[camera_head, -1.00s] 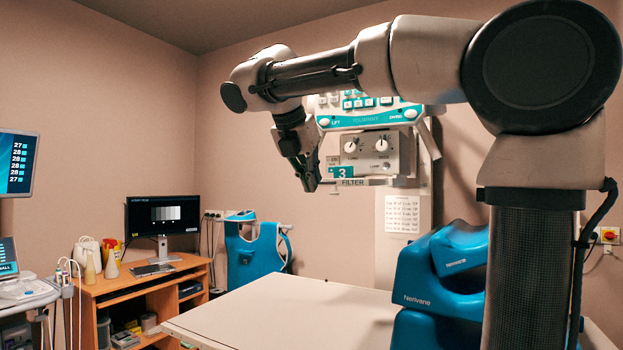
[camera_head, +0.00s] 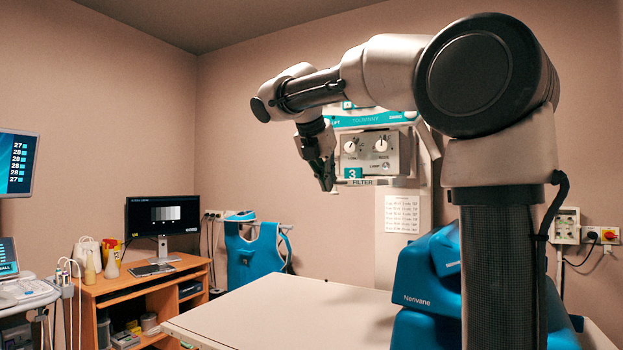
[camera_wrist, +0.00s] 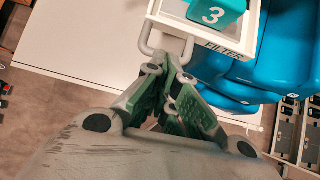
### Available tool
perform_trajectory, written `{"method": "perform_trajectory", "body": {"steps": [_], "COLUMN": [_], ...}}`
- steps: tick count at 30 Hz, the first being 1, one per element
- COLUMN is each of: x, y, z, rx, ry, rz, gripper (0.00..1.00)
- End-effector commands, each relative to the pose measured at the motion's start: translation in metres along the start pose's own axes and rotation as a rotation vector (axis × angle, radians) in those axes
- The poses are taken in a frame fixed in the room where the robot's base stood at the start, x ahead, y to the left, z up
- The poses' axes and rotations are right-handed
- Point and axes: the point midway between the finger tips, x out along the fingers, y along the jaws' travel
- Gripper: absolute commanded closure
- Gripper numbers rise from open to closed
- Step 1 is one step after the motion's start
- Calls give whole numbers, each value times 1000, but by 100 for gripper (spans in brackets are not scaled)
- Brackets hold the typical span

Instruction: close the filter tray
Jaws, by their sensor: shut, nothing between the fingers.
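The filter tray (camera_head: 364,182) juts out beneath the control box of the X-ray head. In the wrist view the white tray (camera_wrist: 178,12) is open on top, with a FILTER label on its front and a teal block marked 3 (camera_wrist: 213,14) in it. Its pale bar handle (camera_wrist: 147,38) sticks out from the front. My gripper (camera_head: 328,187) is shut and empty, just left of the tray front. In the wrist view its fingertips (camera_wrist: 166,64) overlap the handle's near part; I cannot tell whether they touch it.
The X-ray head's control box (camera_head: 375,153) with two knobs hangs above the tray. A white table (camera_head: 285,312) lies below. Blue Nerivane equipment (camera_head: 420,285) stands at right. A desk with a monitor (camera_head: 161,216) and a hanging blue apron (camera_head: 255,245) are farther left.

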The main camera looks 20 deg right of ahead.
Motion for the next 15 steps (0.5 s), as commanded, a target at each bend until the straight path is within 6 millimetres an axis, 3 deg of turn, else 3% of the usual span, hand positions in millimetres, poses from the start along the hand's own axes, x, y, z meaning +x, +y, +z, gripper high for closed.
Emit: {"method": "perform_trajectory", "body": {"steps": [6, 15], "x": [34, 63], "y": [-2, -2], "z": [41, 78], "rx": [3, 1], "ry": [1, 2], "rz": [-3, -2], "gripper": [100, 100]}}
